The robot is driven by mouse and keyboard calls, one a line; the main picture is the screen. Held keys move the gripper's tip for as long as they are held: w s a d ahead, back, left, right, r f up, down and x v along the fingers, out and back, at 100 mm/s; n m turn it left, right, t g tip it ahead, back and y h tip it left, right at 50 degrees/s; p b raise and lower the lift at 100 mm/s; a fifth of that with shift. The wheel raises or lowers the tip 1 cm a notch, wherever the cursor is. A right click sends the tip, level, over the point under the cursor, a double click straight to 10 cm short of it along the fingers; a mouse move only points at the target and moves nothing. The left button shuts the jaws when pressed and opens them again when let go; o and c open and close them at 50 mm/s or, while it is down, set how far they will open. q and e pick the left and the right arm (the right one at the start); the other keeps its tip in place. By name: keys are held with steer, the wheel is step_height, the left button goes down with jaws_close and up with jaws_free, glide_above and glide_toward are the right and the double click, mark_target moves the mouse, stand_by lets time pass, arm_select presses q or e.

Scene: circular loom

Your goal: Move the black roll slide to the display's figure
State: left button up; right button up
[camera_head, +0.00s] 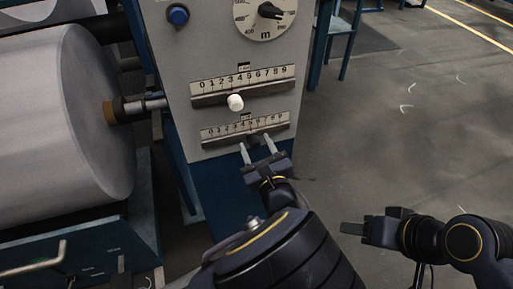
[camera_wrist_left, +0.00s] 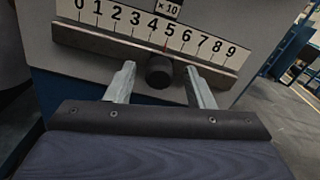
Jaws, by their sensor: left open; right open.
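The black roll slide (camera_wrist_left: 159,72) is a short dark knob on the lower scale (camera_wrist_left: 150,30), marked 0 to 9 with a "×10" label above. In the left wrist view it stands near the 5, though the angle makes the exact figure uncertain. My left gripper (camera_wrist_left: 161,82) is open, with one finger on each side of the knob and visible gaps to both. In the head view this gripper (camera_head: 258,145) is at the lower scale and partly covers the knob. My right gripper (camera_head: 353,228) is empty, low over the floor at right. I cannot make out a display figure.
A second 0-to-9 scale (camera_head: 245,84) with a white knob (camera_head: 235,102) sits just above. Higher up are a round dial (camera_head: 265,14) and a blue button (camera_head: 178,14). A large pale roll (camera_head: 60,120) stands left of the panel. Floor at right is open.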

arm_select(q)
steer(key=shift+w, duration=0.1)
jaws_close()
stand_by(0.3)
stand_by(1.1)
